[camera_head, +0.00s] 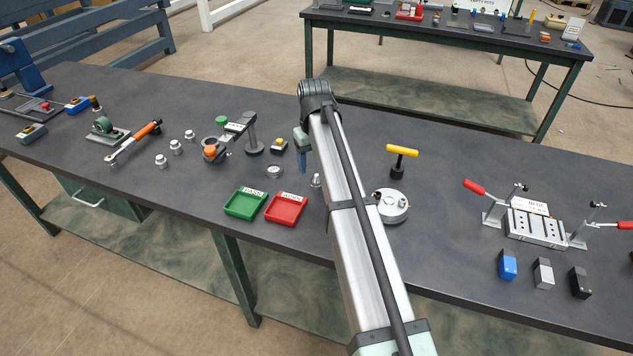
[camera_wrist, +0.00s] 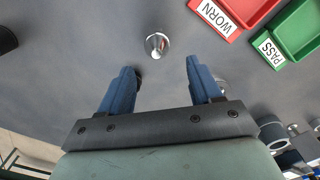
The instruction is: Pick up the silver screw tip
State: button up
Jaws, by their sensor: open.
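The silver screw tip (camera_wrist: 157,44) is a small shiny cone standing on the dark bench top. It lies just beyond the fingertips in the wrist view, roughly in line with the gap between them. In the head view the small silver tip (camera_head: 316,181) stands close to the left edge of my arm, right of the red tray. My gripper (camera_wrist: 161,68) is open, with its two blue fingers apart and nothing between them. In the head view only part of a blue finger shows beside the arm, above the bench.
A red WORN tray (camera_head: 286,210) and a green PASS tray (camera_head: 246,204) sit left of the tip. A metal ring (camera_head: 274,171) lies behind them. A round silver part (camera_head: 393,206) and a yellow-handled tool (camera_head: 402,156) stand right of my arm.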

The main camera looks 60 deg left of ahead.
aim_at(316, 175)
jog(key=shift+w+d+f, duration=0.1)
jog(key=shift+d+f, duration=0.1)
jog(key=shift+f, duration=1.1)
jog(key=shift+w+d+f, duration=0.1)
jog(key=shift+d+f, duration=0.05)
jog(key=shift+f, duration=1.1)
jog(key=shift+c, duration=0.3)
grip_shut()
